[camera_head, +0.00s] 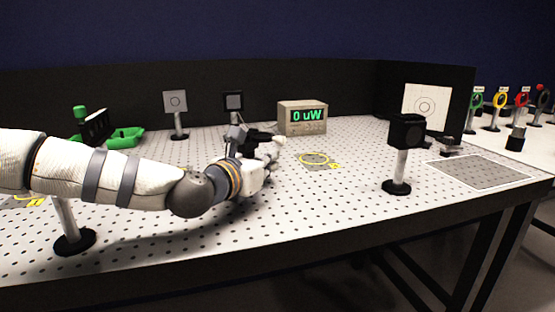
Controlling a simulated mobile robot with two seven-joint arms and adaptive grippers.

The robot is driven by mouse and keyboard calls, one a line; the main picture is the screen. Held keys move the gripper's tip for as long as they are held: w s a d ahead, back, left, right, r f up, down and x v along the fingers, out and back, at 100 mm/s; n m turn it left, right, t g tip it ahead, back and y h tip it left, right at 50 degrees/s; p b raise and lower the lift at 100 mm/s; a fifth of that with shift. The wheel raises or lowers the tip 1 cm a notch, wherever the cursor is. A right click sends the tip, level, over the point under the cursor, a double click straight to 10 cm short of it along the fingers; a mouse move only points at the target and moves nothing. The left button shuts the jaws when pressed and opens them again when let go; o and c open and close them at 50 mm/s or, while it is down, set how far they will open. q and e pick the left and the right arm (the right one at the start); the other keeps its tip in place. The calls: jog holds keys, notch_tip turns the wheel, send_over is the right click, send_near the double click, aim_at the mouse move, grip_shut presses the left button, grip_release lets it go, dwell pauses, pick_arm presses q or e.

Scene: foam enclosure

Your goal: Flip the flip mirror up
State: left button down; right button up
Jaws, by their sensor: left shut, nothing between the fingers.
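My left gripper (277,143) is over the middle of the perforated white table, its arm coming in from the left. Its fingers are shut with nothing visible between them. A small grey tilted part (237,131) shows just behind the gripper, partly hidden by it. It may belong to the flip mirror, but I cannot tell whether that mirror is up or down. A black square mount on a post (407,132) stands upright to the right, apart from the gripper. My right gripper is not in view.
A meter reading 0 uW (302,132) stands behind the gripper. Square plates on posts (175,102) (234,102) stand at the back.

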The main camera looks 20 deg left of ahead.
pick_arm(q)
jog(key=shift+x, duration=2)
